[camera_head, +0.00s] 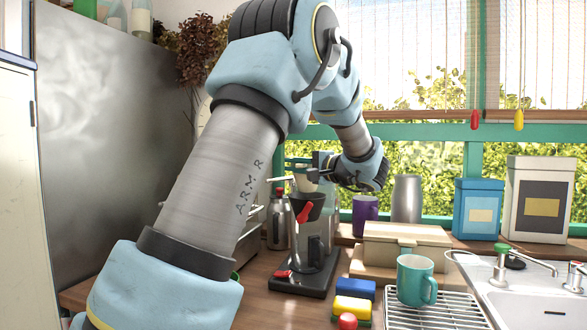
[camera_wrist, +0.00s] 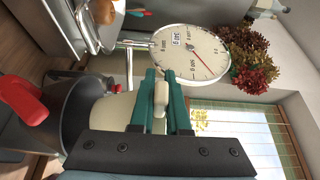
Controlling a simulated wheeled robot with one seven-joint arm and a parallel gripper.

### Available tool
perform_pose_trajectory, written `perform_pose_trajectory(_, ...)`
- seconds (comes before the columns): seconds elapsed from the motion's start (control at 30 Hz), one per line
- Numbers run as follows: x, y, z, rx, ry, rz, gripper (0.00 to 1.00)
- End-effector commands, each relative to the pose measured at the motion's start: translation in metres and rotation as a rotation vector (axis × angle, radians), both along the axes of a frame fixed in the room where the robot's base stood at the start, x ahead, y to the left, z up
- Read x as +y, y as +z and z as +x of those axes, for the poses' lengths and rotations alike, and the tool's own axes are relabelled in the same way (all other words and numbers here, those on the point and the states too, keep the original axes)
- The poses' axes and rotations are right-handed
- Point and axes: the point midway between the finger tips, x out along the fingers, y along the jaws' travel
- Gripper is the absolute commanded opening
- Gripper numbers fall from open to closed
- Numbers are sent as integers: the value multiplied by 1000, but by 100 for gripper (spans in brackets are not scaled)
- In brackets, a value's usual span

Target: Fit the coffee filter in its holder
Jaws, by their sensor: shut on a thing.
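The coffee filter is cream white; in the head view it (camera_head: 304,184) shows just above the mouth of the dark funnel-shaped holder (camera_head: 308,208) on the coffee maker (camera_head: 315,253). In the wrist view the filter (camera_wrist: 112,112) overlaps the rim of the grey holder (camera_wrist: 85,108), which has a red handle (camera_wrist: 28,104). My gripper (camera_wrist: 160,92) is shut on the filter's pale tab between its teal fingers. In the head view my gripper (camera_head: 300,165) is over the holder, partly hidden. I cannot tell how deep the filter sits.
A steel flask (camera_head: 277,220) stands left of the coffee maker. A purple mug (camera_head: 365,214), a beige box (camera_head: 405,245) and a teal mug (camera_head: 415,280) stand to the right. A dial scale (camera_wrist: 190,55) shows in the wrist view. Sponges (camera_head: 352,302) lie in front.

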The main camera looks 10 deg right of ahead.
Motion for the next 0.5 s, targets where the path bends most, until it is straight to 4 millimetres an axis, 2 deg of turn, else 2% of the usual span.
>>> perform_pose_trajectory(0.5,0,-22,0,-1,0,0,0)
